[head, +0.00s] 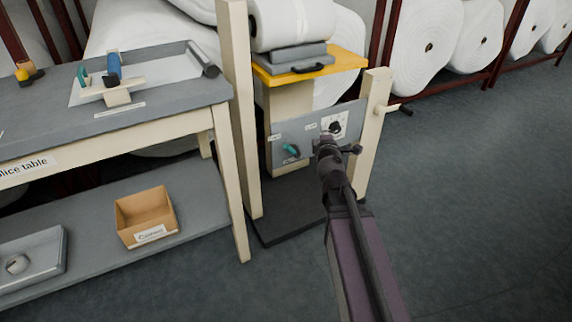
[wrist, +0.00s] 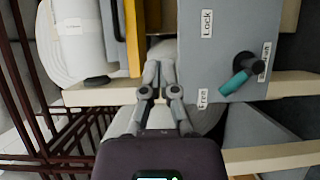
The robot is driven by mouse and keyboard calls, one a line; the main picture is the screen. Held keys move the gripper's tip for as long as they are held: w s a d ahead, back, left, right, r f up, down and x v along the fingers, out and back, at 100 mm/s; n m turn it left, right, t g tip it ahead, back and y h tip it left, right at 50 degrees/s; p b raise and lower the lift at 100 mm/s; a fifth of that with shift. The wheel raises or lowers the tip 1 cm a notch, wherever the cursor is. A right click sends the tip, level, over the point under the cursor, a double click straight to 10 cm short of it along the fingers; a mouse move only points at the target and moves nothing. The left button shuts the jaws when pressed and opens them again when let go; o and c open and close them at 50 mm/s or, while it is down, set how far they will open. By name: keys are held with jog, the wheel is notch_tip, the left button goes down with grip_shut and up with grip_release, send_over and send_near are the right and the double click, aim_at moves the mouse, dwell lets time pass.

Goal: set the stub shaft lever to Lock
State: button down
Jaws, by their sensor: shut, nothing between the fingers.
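The stub shaft lever (head: 291,149) has a teal handle on a dark pivot, on the grey panel (head: 297,136) of the stand. In the wrist view the lever (wrist: 238,80) shows at the right, its handle angled toward the Free label (wrist: 203,97) and away from the Lock label (wrist: 207,22). My gripper (head: 327,142) is shut and empty. In the head view it is in front of the panel's right part, right of the lever. In the wrist view my gripper (wrist: 161,88) is left of the lever, apart from it.
A black knob on a white plate (head: 336,123) sits at the panel's right. A yellow-edged shelf (head: 352,59) with a grey block and a white roll is above. The splice table (head: 170,103) stands at the left, a cardboard box (head: 146,216) below. Open floor (head: 480,190) lies right.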

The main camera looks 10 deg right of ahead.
jog(key=a+f+n+y+b, duration=0.5)
jog(key=f+n+b, duration=0.2)
jog(key=n+g+y+b, duration=0.2)
jog(key=n+y+b, duration=0.2)
jog(key=n+b, duration=0.3)
send_near(291, 149)
jog(key=a+f, duration=0.4)
jog(key=shift+s+a+f+n+y, duration=0.25)
jog(key=shift+s+n+y, duration=0.05)
jog(key=shift+s+y, duration=0.3)
jog(key=shift+w, duration=0.1)
jog(key=b+x, duration=0.1)
jog(key=x, duration=0.9)
jog(key=shift+d+f, duration=0.1)
jog(key=shift+d+r+p, duration=0.55)
jog(key=shift+d+r, duration=0.1)
jog(key=shift+r, duration=0.1)
jog(key=shift+w+d+r+p, duration=0.1)
jog(key=shift+d+r+p, duration=0.45)
jog(key=shift+d, duration=0.3)
